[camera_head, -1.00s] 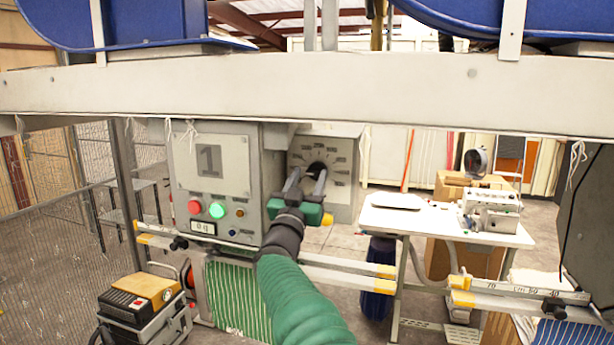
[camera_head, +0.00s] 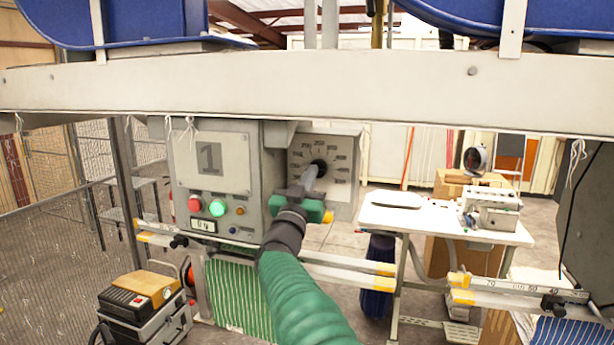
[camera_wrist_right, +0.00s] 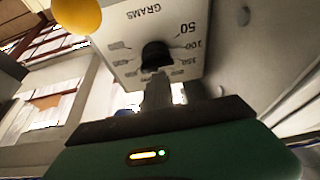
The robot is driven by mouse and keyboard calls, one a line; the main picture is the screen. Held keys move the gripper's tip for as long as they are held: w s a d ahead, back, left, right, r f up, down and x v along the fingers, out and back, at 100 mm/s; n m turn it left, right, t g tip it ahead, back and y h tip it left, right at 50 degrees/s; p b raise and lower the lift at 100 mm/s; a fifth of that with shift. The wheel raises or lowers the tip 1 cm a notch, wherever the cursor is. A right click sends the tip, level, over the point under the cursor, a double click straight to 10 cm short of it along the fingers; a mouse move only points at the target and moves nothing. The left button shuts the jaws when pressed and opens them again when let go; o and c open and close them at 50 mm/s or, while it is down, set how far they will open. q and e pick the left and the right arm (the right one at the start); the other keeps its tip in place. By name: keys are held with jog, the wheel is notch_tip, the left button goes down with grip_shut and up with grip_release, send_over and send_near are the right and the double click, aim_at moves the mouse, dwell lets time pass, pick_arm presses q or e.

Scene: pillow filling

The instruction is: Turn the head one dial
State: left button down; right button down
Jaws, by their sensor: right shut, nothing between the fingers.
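The head one dial is a black knob (camera_head: 319,167) on a light grey scale plate (camera_head: 342,160), right of the panel marked 1 (camera_head: 209,160). My right gripper (camera_head: 310,176) is shut and empty, its fingertips just below and in front of the knob. In the right wrist view the black knob (camera_wrist_right: 155,55) sits just beyond the fingertips (camera_wrist_right: 158,84), under a scale reading GRAMS, with 50 and 100 legible. I cannot tell whether the fingertips touch the knob. My left gripper is not in view.
The panel has a red button (camera_head: 195,205) and a lit green button (camera_head: 217,208). A wide grey beam (camera_head: 400,95) crosses above the dial. A white table (camera_head: 440,222) with a sewing machine (camera_head: 490,210) stands at the right.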

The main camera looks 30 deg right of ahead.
jog(key=shift+d+f, duration=0.1)
jog(key=shift+d, duration=0.2)
